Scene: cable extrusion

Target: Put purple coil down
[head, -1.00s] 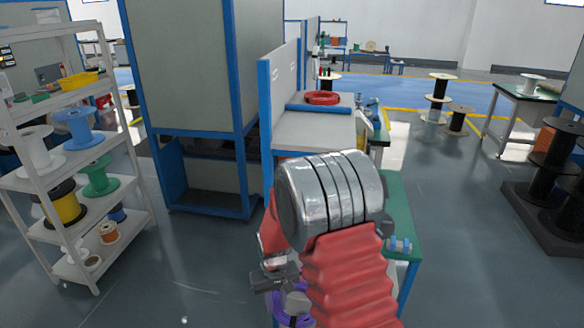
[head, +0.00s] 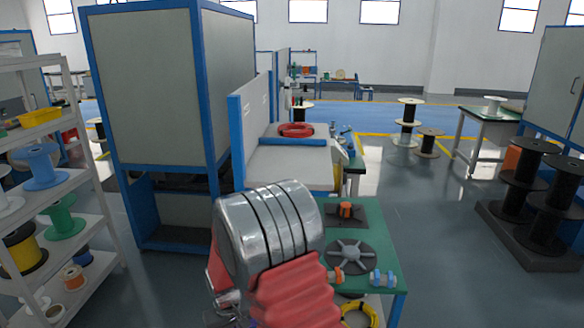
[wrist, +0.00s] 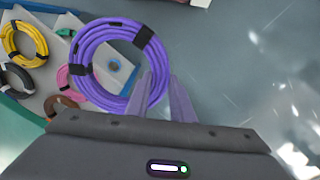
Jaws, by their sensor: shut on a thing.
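The purple coil (wrist: 158,62) is a ring of cable with black tape bands, in the upper left of the wrist view. My gripper (wrist: 161,78) is shut on its right side, with the fingers reaching up from below. The coil hangs over or near a grey board with other coils; I cannot tell whether it touches it. In the head view my arm hides the coil and most of the gripper.
Yellow (wrist: 24,42), pink (wrist: 73,76), black (wrist: 15,80) and brown (wrist: 62,104) coils lie on the left. A green-topped table (head: 375,218) stands ahead, a spool shelf (head: 85,190) at left.

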